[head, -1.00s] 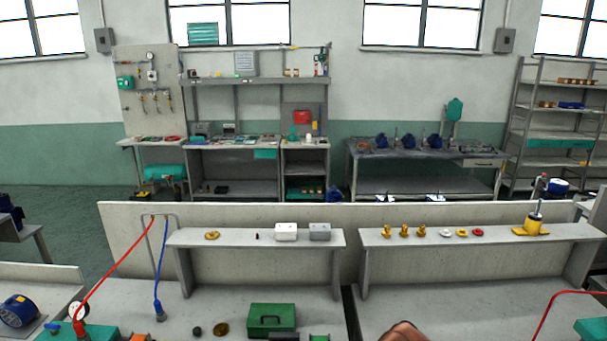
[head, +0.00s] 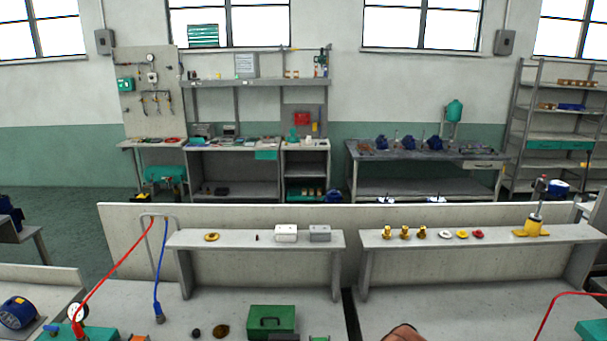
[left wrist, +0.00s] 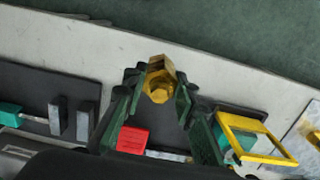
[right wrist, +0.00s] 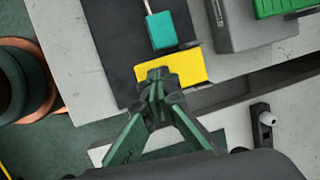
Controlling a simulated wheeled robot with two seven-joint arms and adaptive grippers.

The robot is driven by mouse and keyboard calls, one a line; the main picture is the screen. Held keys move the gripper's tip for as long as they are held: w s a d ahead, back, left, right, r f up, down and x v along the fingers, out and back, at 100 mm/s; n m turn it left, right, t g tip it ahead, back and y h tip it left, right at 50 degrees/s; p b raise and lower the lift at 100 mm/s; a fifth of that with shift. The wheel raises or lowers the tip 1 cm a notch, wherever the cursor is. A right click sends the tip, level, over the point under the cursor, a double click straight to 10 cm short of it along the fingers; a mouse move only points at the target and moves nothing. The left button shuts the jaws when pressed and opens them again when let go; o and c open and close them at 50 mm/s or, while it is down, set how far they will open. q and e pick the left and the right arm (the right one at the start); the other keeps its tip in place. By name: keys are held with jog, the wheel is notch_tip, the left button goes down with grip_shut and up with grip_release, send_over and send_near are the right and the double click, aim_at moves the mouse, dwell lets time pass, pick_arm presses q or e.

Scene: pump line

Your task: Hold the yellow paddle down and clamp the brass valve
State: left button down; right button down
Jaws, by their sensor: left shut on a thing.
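In the left wrist view, my left gripper (left wrist: 158,92) is shut on the brass valve (left wrist: 160,85), its hex end showing between the fingertips. A dark mat and a light bench lie below it. In the right wrist view, the yellow paddle (right wrist: 185,67) is a flat plate over a dark mat, beside a teal block (right wrist: 171,29) on a thin rod. My right gripper (right wrist: 155,78) has its fingertips together, over the paddle's near left edge. I cannot tell whether they touch it. Neither gripper shows in the head view.
A grey case (right wrist: 248,25) stands near the paddle.

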pick_arm(q)
jog(key=shift+f, duration=0.35)
pick_arm(e)
jog(key=shift+f, duration=0.45)
pick_arm(q)
jog(key=shift+f+b, duration=0.2)
jog(key=shift+b, duration=0.2)
pick_arm(e)
jog(key=shift+f, duration=0.2)
pick_arm(q)
jog(key=shift+f+b, duration=0.6)
jog(key=shift+f, duration=0.15)
pick_arm(e)
jog(key=shift+f, duration=1)
pick_arm(q)
jog(key=shift+w+d+r, duration=0.1)
jog(key=shift+w, duration=0.05)
jog(key=w+d+r, duration=1)
jog(key=w+d, duration=0.3)
jog(key=d, duration=0.1)
jog(key=shift+t, duration=0.3)
jog(key=shift+w+a+f, duration=0.1)
jog(key=shift+f, duration=1.3)
jog(key=shift+w+a+f, duration=0.1)
jog(key=shift+f, duration=1.3)
jog(key=shift+s+f, duration=0.1)
jog(key=shift+f, duration=1.9)
